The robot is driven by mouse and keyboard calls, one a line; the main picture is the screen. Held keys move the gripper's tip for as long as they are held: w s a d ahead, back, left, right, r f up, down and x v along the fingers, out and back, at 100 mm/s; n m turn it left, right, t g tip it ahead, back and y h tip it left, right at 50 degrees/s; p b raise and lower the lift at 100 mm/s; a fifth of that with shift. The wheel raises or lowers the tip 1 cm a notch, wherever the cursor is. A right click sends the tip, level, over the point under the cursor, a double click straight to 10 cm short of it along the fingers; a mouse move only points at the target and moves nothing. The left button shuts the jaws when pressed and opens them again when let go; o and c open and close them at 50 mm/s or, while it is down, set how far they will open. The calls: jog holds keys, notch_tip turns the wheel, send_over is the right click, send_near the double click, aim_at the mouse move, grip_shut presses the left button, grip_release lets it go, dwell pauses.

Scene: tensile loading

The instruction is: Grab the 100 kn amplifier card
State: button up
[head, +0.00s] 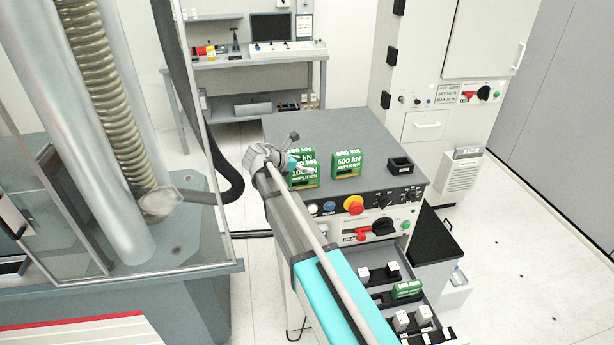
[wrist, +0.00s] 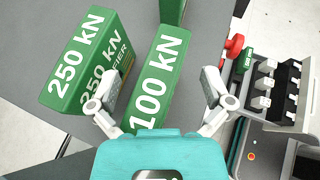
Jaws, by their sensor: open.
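The 100 kN amplifier card (wrist: 158,88) is a green block with white lettering on the grey cabinet top. In the wrist view it lies between my gripper's two fingers. My gripper (wrist: 162,85) is open, with a gap between each finger and the card. In the head view, the 100 kN card (head: 303,181) is partly hidden by my gripper (head: 305,168). The 250 kN card (wrist: 82,68) stands close beside it on the left in the wrist view, near my left finger.
The 500 kN card (head: 348,164) stands apart on the cabinet top (head: 330,130). A black tray (head: 400,166) sits at its right. The front panel has a red knob (head: 353,205). An open drawer below holds a green card (head: 406,289). A glass-guarded machine stands left.

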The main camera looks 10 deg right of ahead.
grip_shut()
dwell(0.5)
jog(key=shift+r, duration=0.15)
notch_tip(320, 180, up, 3)
jog(key=p, duration=0.3)
jog(key=s+a+r+p, duration=0.4)
jog(key=s+r+p, duration=0.5)
jog(key=s, duration=0.4)
jog(key=shift+s+r+p, duration=0.25)
jog(key=shift+r+p, duration=0.1)
jog(key=shift+p, duration=0.2)
